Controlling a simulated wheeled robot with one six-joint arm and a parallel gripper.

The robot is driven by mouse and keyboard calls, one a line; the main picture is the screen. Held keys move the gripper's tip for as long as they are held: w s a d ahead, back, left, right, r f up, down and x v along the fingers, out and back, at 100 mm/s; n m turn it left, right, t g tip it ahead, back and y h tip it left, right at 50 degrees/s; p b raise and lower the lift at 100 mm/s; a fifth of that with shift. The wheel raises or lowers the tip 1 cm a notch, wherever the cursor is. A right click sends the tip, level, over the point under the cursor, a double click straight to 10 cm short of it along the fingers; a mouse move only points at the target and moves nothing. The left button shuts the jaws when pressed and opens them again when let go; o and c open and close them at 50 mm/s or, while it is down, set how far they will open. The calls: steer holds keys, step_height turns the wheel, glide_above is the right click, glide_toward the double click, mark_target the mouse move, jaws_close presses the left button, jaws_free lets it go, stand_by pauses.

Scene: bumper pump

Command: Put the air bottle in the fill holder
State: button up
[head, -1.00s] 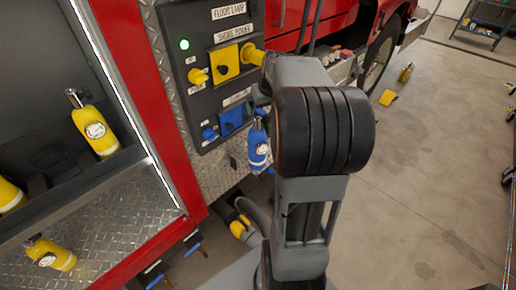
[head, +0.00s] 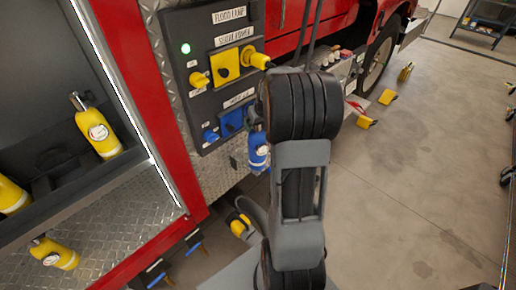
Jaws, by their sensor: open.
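Three yellow air bottles show at the left in the head view. One bottle (head: 98,130) with a white label stands in the dark upper compartment. Another bottle (head: 12,196) is cut by the left edge, and a third (head: 55,253) is lower, over the diamond plate. A blue bottle (head: 258,152) with a white label is below the control panel, partly behind my arm. I cannot tell what supports it. A dark round recess (head: 50,158) is beside the upper yellow bottle; I cannot tell whether it is the fill holder.
A control panel (head: 205,110) with yellow and blue fittings and a green light is on the red truck. A red post (head: 125,85) edges the compartment. Yellow wedges (head: 388,97) lie on the floor. The floor at right is open.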

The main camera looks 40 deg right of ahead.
jaws_close()
steer(key=shift+w+r, duration=0.1)
steer(key=shift+r, duration=0.05)
stand_by(0.9)
